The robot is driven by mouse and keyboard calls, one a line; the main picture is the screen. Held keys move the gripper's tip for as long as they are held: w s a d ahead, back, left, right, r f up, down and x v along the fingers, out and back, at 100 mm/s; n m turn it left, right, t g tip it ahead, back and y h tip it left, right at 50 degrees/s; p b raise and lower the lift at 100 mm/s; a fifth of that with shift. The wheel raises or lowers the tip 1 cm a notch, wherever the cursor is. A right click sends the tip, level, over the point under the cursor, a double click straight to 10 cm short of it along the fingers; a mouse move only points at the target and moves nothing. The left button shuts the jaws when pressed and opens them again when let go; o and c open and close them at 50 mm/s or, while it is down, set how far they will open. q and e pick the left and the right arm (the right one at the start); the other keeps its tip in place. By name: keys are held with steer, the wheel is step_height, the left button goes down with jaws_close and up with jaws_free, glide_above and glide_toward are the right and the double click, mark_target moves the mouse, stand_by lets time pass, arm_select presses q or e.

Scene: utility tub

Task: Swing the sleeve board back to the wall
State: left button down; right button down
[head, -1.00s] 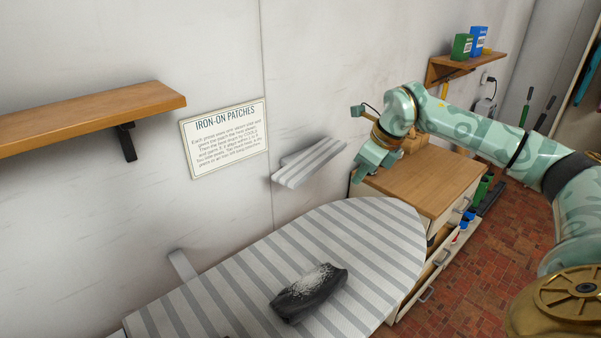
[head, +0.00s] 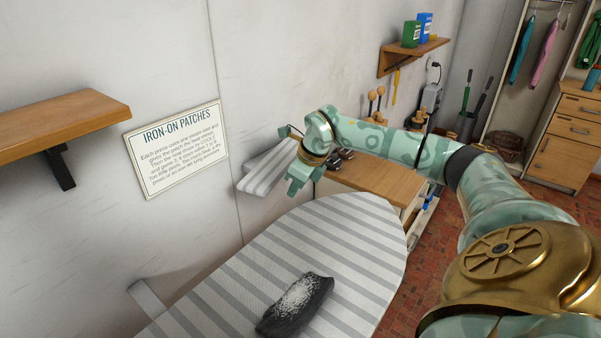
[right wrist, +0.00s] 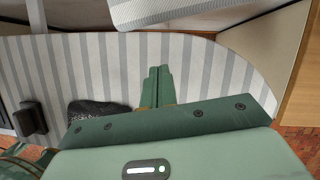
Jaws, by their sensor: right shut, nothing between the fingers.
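The sleeve board (head: 266,172) is a small grey-and-white striped board by the wall, above the far left edge of the large ironing board (head: 325,255). Its striped edge also shows at the top of the right wrist view (right wrist: 175,10). My right gripper (head: 293,192) is shut and empty, just right of the sleeve board in the head view. In the right wrist view its closed fingers (right wrist: 158,86) point toward the sleeve board, with a visible gap between. The sleeve board's mount on the wall is not clear. My left gripper is not in view.
A dark cloth with white powder (head: 295,305) lies on the ironing board. A wooden-topped cabinet (head: 375,178) stands behind my right forearm. A wooden shelf (head: 60,125) and a patch sign (head: 178,148) are on the wall at left. Red brick floor shows at right.

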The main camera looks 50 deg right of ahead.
mark_target(254, 181)
steer(key=w, duration=0.2)
steer(key=w+a, duration=0.1)
steer(key=shift+w+a+f, duration=0.15)
steer(key=shift+w, duration=0.25)
steer(key=shift+a, duration=0.1)
steer(key=shift+m, duration=0.7)
steer(key=w+a, duration=0.1)
steer(key=w, duration=0.1)
steer(key=w+a, duration=0.1)
steer(key=w, duration=0.1)
steer(key=w+a, duration=0.1)
steer(key=w, duration=0.1)
steer(key=shift+w+p, duration=0.2)
steer(key=shift+p, duration=0.2)
steer(key=shift+h, duration=0.3)
steer(key=shift+r, duration=0.2)
